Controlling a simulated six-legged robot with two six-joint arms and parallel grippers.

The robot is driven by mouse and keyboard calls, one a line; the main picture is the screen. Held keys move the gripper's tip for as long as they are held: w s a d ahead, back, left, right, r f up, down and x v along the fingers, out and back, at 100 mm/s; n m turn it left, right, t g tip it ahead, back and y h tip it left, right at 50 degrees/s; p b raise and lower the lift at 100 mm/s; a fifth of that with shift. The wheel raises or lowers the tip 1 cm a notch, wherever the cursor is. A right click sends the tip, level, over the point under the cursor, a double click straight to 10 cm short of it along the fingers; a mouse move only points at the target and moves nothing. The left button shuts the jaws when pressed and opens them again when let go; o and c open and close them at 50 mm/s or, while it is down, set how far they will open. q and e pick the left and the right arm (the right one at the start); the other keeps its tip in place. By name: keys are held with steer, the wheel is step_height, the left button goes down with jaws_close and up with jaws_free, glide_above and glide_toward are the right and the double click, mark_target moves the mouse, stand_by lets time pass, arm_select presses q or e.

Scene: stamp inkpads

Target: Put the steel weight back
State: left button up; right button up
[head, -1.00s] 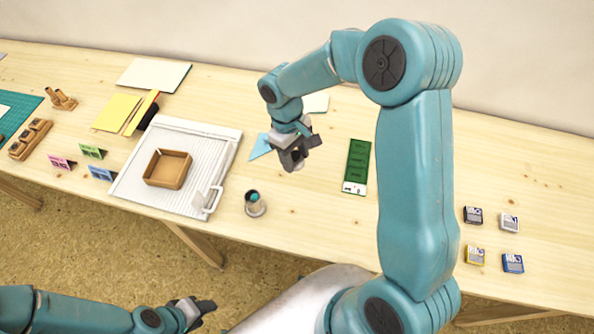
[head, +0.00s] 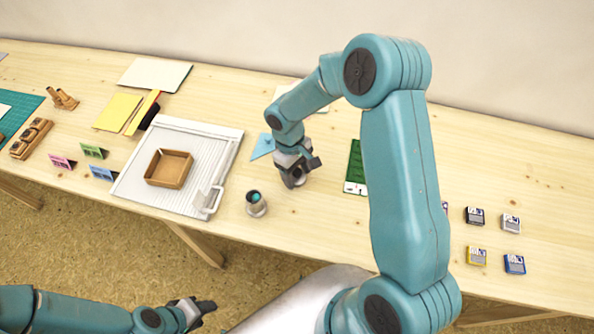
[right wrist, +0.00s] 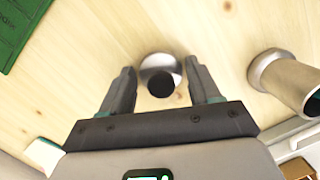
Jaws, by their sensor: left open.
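The steel weight (right wrist: 160,70), round and shiny with a dark top, sits on the wooden table between the spread fingers of my right gripper (right wrist: 162,88) in the right wrist view. A gap shows between it and each finger, so the gripper is open around it, not clamped. In the head view my right gripper (head: 294,176) is low over the table, and it hides most or all of the weight. My left gripper (head: 203,306) is open and empty, low in front of the table's front edge.
A metal cup with teal inside (head: 256,204) stands close left of my right gripper. A grey board (head: 225,150) carries a wooden tray (head: 169,152). A green card (head: 355,172) is partly behind my right arm. Several small inkpads (head: 477,257) lie at the right.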

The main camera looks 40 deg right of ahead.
steer(key=shift+o, duration=0.5)
steer(key=shift+r, duration=0.15)
steer(key=shift+r, duration=0.25)
step_height(320, 180, up, 11)
steer(key=w, duration=0.2)
steer(key=shift+a+r, duration=0.2)
steer(key=shift+w, duration=0.15)
